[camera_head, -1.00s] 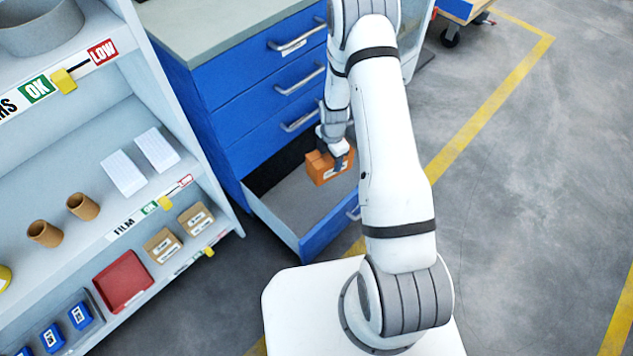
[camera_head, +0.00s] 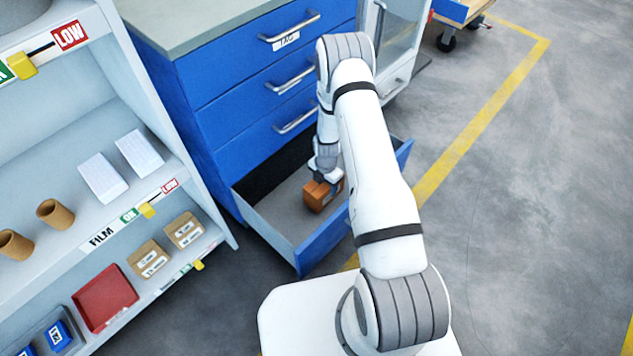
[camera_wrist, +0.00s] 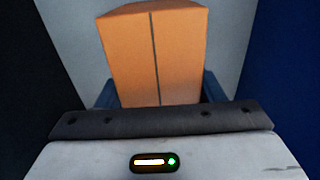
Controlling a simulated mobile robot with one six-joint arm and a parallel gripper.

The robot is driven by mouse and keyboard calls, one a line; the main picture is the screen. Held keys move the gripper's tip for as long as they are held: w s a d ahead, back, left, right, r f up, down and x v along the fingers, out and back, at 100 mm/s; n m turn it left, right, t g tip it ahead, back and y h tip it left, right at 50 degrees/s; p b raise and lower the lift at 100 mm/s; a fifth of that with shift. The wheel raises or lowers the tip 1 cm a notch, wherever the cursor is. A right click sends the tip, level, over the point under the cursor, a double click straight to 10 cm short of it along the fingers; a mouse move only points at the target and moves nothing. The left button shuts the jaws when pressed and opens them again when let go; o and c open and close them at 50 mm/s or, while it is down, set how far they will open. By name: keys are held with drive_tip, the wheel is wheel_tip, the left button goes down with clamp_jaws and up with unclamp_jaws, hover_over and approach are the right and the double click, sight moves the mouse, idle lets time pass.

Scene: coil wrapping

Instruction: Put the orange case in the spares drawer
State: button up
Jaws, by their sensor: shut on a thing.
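My gripper (camera_head: 326,180) is shut on the case from above. In the wrist view the case (camera_wrist: 155,50) fills the middle, with dark blue fingers at its sides and the grey drawer floor beyond. My arm hides the right part of the drawer and its handle.
The blue cabinet (camera_head: 195,100) has several shut drawers above the open one. A shelf unit (camera_head: 100,235) on the left holds brown tubes, white boxes, a red tray (camera_head: 105,298) and small cartons. The floor to the right is clear, with yellow lines.

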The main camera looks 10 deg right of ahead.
drive_tip(key=w+a+b, duration=0.1)
drive_tip(key=w+a+f+b, duration=0.1)
drive_tip(key=w, duration=0.1)
drive_tip(key=shift+w+a+f, duration=0.1)
drive_tip(key=shift+w+a, duration=0.05)
drive_tip(key=shift+w, duration=0.05)
drive_tip(key=shift+f+b, duration=0.2)
drive_tip(key=shift+b, duration=0.2)
drive_tip(key=o, duration=1.4)
drive_tip(key=shift+r, duration=0.1)
wheel_tip(320, 180, up, 12)
drive_tip(key=p, duration=0.4)
